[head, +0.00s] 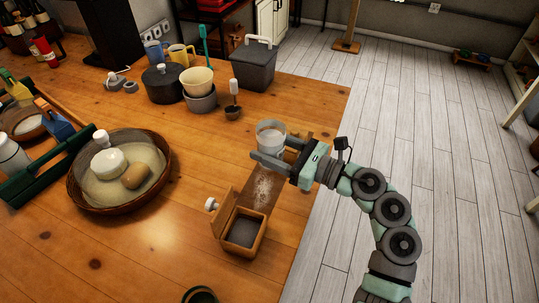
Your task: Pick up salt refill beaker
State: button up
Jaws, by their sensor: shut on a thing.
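The salt refill beaker (270,130) is a clear cup with white contents near the right edge of the wooden island. My gripper (268,154) reaches in from the right and is shut on the beaker, with its fingers at the beaker's lower part. The beaker looks upright. Its base is partly hidden by the fingers, so I cannot tell whether it is lifted off the surface.
An open wooden box (243,232) stands in front, near a dark strip (262,188) with spilled white grains. A grey bin (253,66) and bowls (198,82) stand behind. Bare wood (205,150) lies left of my gripper.

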aim_at(269, 124)
jog(key=shift+r+p, duration=0.35)
jog(key=shift+r, duration=3.35)
